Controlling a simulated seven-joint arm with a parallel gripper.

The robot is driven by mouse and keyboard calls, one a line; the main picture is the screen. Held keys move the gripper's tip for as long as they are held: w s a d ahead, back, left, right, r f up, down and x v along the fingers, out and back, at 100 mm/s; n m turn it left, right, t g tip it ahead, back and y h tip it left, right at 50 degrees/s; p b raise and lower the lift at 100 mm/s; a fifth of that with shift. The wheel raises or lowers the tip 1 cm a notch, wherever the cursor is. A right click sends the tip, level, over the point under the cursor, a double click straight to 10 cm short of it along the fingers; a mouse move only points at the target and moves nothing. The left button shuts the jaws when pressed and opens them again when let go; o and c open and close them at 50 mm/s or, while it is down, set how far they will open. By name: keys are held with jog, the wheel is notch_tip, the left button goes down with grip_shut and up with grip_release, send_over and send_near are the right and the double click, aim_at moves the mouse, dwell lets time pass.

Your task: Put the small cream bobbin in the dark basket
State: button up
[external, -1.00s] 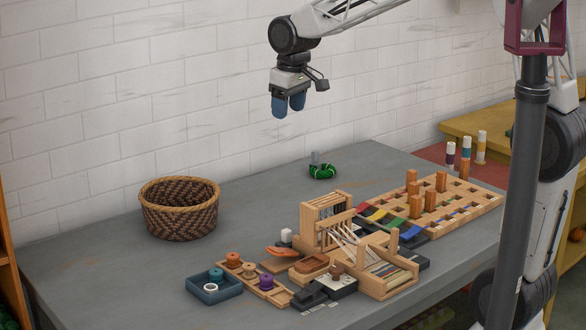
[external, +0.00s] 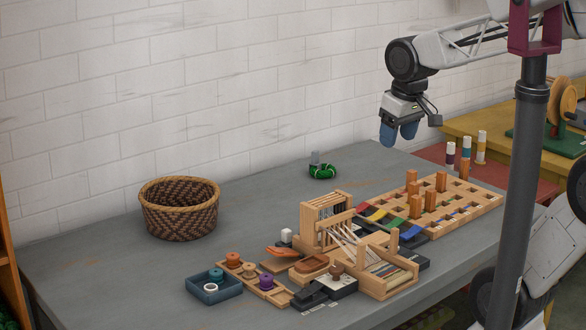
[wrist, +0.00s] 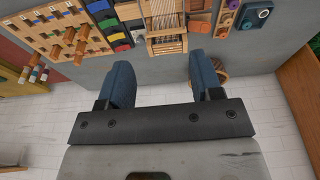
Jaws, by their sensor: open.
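In the external view a small white-cream ring-like piece (external: 210,287) lies in the blue tray (external: 228,294) beside a teal bobbin (external: 216,275). A small cream upright piece (external: 286,236) stands left of the loom; I cannot tell which of the two is the bobbin. The dark woven basket (external: 180,217) stands at the table's back left and looks empty. My gripper (external: 398,132) hangs open and empty, high over the table's back right, far from the basket and tray. In the wrist view, nothing is between its blue fingers (wrist: 160,78); the blue tray (wrist: 258,17) shows top right.
A wooden loom (external: 380,270) stands at the front middle. A pegged wooden rack (external: 455,209) is at the right. A wooden holder (external: 265,286) carries coloured bobbins next to the tray. The table around the basket is clear.

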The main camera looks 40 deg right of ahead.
jog(key=s+f, duration=0.2)
jog(key=s, duration=0.4)
jog(key=shift+d+m, duration=0.3)
jog(key=shift+d, duration=0.05)
jog(key=shift+f, duration=0.1)
dwell(0.8)
